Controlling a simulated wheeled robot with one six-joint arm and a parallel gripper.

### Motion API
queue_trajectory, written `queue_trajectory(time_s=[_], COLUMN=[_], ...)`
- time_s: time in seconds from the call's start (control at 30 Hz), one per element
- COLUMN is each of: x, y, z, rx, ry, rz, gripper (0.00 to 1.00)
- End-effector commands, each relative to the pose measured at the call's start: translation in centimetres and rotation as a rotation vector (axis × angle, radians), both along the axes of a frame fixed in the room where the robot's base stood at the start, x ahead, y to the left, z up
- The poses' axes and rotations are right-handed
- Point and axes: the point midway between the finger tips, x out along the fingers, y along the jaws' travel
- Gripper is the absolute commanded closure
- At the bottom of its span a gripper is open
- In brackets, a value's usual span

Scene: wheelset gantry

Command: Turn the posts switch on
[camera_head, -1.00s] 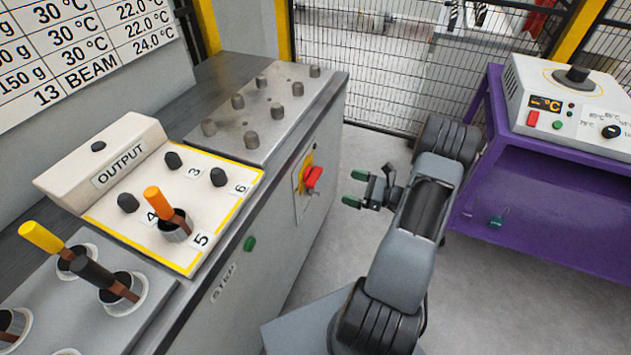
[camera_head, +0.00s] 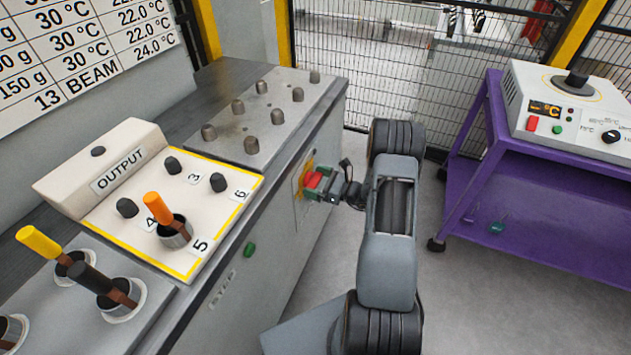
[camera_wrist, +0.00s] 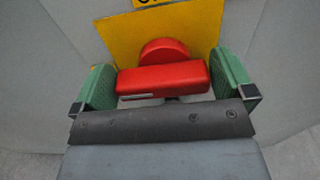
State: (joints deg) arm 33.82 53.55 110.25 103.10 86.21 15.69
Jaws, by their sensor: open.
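A red rotary switch (camera_head: 314,180) on a yellow plate sits on the side face of the grey cabinet. In the wrist view the red switch handle (camera_wrist: 162,78) lies nearly level across the picture, with the yellow plate (camera_wrist: 200,28) behind it. My gripper (camera_head: 318,186) is at the switch. In the wrist view its green fingers (camera_wrist: 165,88) stand open, one beyond each end of the handle, with small gaps. The plate's label is mostly cut off at the top, so I cannot read it.
The grey cabinet (camera_head: 262,268) carries an OUTPUT panel (camera_head: 190,245) with several posts and an orange-handled tool. A green button (camera_head: 249,249) is on its side. A purple cart (camera_head: 545,210) with a heater unit stands at the right.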

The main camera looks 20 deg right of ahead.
Motion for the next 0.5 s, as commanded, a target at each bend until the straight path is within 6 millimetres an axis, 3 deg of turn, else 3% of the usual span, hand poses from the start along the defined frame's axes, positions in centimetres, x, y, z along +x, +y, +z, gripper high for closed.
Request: queue_trajectory(time_s=[0.37, 0.5], x=[0.32, 0.31], y=[0.30, 0.30], z=[0.01, 0.01], rx=[0.001, 0.001], ry=[0.001, 0.001], rz=[0.000, 0.000], gripper=[0.00, 0.11])
